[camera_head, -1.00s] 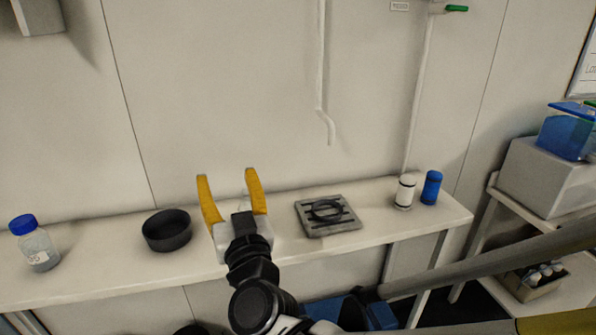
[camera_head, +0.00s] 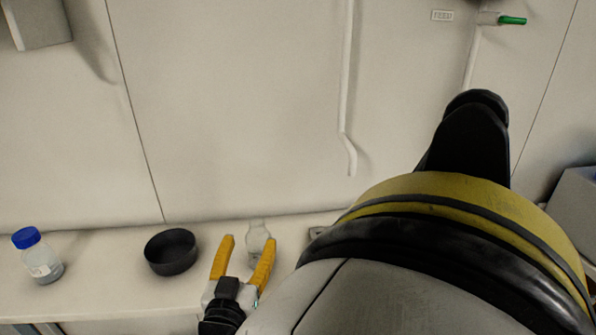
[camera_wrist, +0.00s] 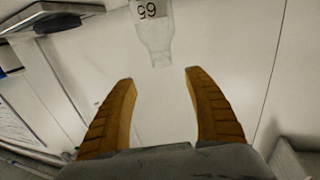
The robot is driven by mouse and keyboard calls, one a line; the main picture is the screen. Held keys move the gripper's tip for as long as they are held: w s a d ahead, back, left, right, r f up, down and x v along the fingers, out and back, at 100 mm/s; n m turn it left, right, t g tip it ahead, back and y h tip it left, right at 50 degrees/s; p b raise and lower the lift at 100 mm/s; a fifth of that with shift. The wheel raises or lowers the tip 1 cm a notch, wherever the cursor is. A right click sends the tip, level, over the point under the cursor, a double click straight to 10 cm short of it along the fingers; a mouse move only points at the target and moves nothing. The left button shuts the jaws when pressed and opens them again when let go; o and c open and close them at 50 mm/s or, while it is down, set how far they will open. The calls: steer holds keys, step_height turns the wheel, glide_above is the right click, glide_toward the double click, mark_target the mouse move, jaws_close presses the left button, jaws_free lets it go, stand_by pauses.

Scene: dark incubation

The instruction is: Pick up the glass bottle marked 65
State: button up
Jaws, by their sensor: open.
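A clear glass bottle (camera_head: 257,236) stands on the white bench, right at my gripper's fingertips in the head view; its lower part is partly hidden by the fingers. In the wrist view the bottle (camera_wrist: 155,42) is at top centre with its narrow end toward me. Its white label carries two dark, turned digits that look like 65. My gripper (camera_head: 247,252) is open with yellow fingers. In the wrist view my gripper (camera_wrist: 160,77) has nothing between its fingers, and the bottle lies just beyond the tips.
A black round bowl (camera_head: 171,253) stands left of my gripper. A blue-capped labelled bottle (camera_head: 38,256) stands farther left. The wall (camera_head: 240,110) rises close behind the bench. My arm hides the right side of the bench. A green-handled pipe fitting (camera_head: 511,20) is up on the wall.

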mark_target(254, 227)
steer(key=w, duration=0.3)
steer(key=shift+w+f, duration=0.1)
steer(key=shift+w, duration=0.05)
steer(key=w, duration=0.1)
steer(key=w+b, duration=0.1)
steer(key=w, duration=0.1)
steer(key=w+b, duration=0.1)
steer(key=w, duration=0.1)
steer(key=shift+w+a+f, duration=0.15)
steer(key=shift+f, duration=0.1)
jaws_close()
